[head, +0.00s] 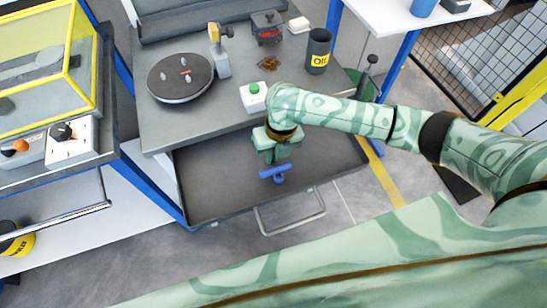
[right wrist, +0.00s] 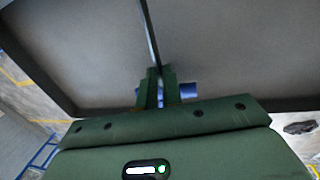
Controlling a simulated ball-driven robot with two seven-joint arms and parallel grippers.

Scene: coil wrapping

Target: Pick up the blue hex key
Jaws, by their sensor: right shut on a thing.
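The blue hex key (head: 276,174) has a blue T-shaped handle and hangs at the fingertips of my right gripper (head: 275,160), over the lower grey shelf in the head view. The right wrist view shows my right gripper (right wrist: 156,88) shut on it. Parts of the blue hex key's handle (right wrist: 188,91) stick out beside the green fingers, and a thin grey shaft runs up from between them. The part between the fingers is hidden. My left gripper is not in view.
The lower shelf (head: 210,185) looks bare around the gripper. On the worktop (head: 150,120) above it stand a round black turntable (head: 180,77), a green-button box (head: 253,97) and a dark oil cup (head: 317,50). A yellow-framed case (head: 40,60) is at the left.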

